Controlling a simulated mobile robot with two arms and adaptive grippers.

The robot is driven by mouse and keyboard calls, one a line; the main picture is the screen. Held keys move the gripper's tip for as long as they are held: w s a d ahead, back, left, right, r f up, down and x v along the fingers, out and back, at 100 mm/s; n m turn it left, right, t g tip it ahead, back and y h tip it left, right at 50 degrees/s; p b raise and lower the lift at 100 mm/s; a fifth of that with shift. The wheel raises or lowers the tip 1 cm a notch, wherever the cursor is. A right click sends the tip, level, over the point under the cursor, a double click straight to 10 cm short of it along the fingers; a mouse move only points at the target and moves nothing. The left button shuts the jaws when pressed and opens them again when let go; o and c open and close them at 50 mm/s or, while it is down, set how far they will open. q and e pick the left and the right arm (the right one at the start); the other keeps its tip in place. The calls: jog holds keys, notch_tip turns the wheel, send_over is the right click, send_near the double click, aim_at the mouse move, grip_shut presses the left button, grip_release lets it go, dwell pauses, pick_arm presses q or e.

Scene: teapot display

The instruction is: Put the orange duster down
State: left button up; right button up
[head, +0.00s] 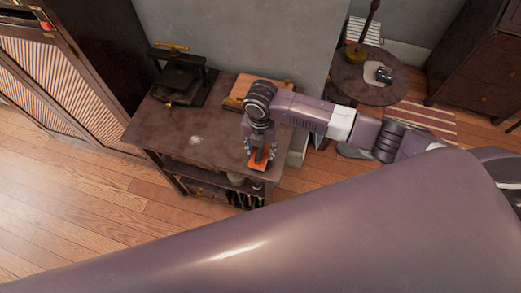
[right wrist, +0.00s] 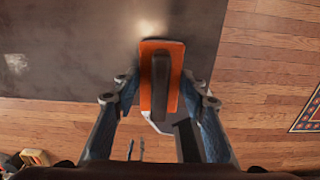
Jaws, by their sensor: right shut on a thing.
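The orange duster (right wrist: 174,52) has a flat orange body and a dark handle strip. In the right wrist view it sits between the two fingers of my right gripper (right wrist: 162,98), which is shut on it. The duster's far end overlaps the dark table (right wrist: 75,55), and its near end shows beyond the table edge. In the head view my right gripper (head: 261,150) points down at the table's front right corner, with the duster (head: 260,160) under it. I cannot tell whether the duster touches the tabletop. My left gripper is not in view.
On the table stand a dark press (head: 182,77) at the back left and a wooden board (head: 250,92) at the back. A pale patch (head: 196,140) lies on the tabletop. The front left of the tabletop is clear. A round side table (head: 350,85) stands to the right.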

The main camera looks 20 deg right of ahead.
jog(key=shift+f, duration=0.6)
jog(key=shift+f, duration=0.2)
jog(key=o, duration=1)
jog(key=shift+r, duration=0.3)
notch_tip(320, 180, up, 12)
jog(key=shift+f+b, duration=0.1)
jog(key=shift+b, duration=0.5)
